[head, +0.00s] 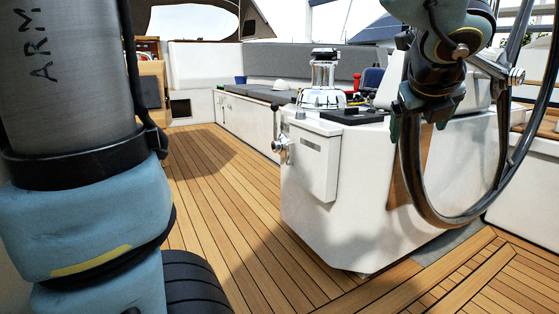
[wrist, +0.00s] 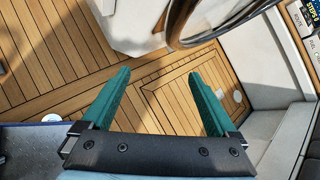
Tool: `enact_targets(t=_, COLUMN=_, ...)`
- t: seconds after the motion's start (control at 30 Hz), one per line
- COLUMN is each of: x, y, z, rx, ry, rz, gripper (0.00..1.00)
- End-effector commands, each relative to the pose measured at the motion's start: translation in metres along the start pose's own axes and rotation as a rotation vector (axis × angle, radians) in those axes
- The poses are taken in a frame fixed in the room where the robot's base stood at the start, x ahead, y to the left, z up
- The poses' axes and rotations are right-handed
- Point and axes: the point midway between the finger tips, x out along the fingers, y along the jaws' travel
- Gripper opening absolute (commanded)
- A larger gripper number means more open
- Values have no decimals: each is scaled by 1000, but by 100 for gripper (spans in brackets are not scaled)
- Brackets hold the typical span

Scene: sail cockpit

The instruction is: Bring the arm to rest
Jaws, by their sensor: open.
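My gripper (wrist: 158,74) is open in the wrist view, with two green fingers spread apart and nothing between them. It points down over the teak cockpit floor (wrist: 160,95). In the head view my gripper (head: 420,122) hangs at the upper right, in front of the steering wheel (head: 445,217) and the white console. The wheel's rim also shows at the top of the wrist view (wrist: 215,38), beyond the fingers. Whether any part of the arm touches the wheel cannot be told.
A white console (head: 310,210) carries a chrome winch (head: 323,75). A long bench (head: 245,115) with grey cushions runs behind it. The teak floor (head: 215,190) is clear left of the console. Another bench (wrist: 278,145) lies right of my gripper in the wrist view.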

Motion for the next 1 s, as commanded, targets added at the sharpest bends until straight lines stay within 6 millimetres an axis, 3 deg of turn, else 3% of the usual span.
enact_targets(t=0.07, x=0, y=0, z=0, rx=0, ry=0, rz=0, gripper=94)
enact_targets(t=0.27, x=15, y=28, z=0, rx=-155, ry=27, rz=64, gripper=94)
enact_targets(t=0.57, x=42, y=89, z=-4, rx=-510, ry=65, rz=205, gripper=94)
enact_targets(t=0.77, x=62, y=155, z=-14, rx=-923, ry=67, rz=362, gripper=94)
enact_targets(t=1.0, x=73, y=268, z=-44, rx=-1751, ry=-49, rz=651, gripper=94)
